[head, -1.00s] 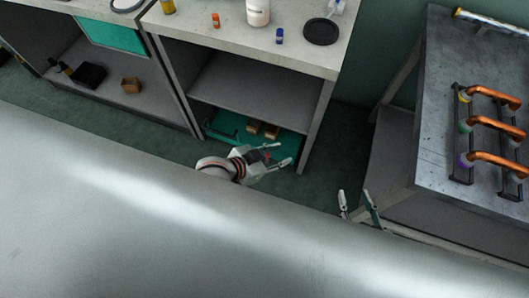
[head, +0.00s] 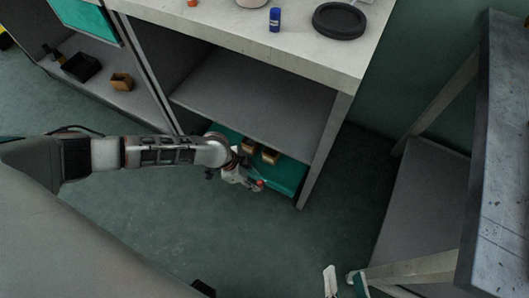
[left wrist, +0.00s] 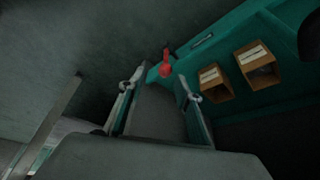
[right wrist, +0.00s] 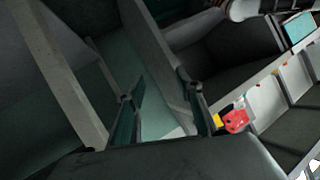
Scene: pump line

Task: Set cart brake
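A teal cart (head: 288,176) stands low under the workbench, with two small brown boxes (left wrist: 257,61) on it. A small red part (left wrist: 166,67), seemingly the brake lever, sticks out at the cart's near corner; it also shows as a red spot in the head view (head: 262,184). My left gripper (head: 252,186) is low beside that corner. In the left wrist view its fingers (left wrist: 160,88) are open, with the red part just beyond and between the tips, apparently not touched. My right gripper (head: 344,282) is open and empty near the right table's leg.
The workbench (head: 250,40) and its middle shelf (head: 250,90) overhang the cart; its leg (head: 325,150) stands just right of it. A metal table (head: 505,160) with a lower shelf is at right. Floor (head: 200,220) in front of the cart is clear.

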